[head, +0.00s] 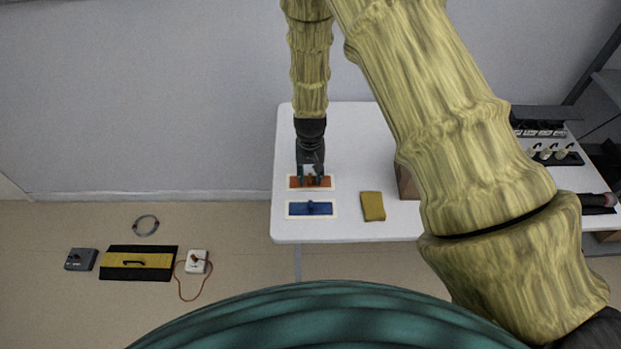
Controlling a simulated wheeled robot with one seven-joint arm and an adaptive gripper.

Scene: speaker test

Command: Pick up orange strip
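An orange strip (295,183) lies on a pale rectangular backing on the white table (352,135), near its left edge. My gripper (314,180) points down over the middle of the strip and covers part of it. Its two fingers look spread apart to either side of the strip's middle. Whether the fingers touch the strip is too small to tell. A blue strip (299,209) with a small raised handle lies on a similar backing just nearer than the orange one.
A mustard-coloured block (373,206) lies right of the blue strip. A brown box (407,183) is partly hidden behind my arm. Racks with small items (552,154) stand at the table's right. On the floor at left lie a black-and-yellow board (138,262) and small devices.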

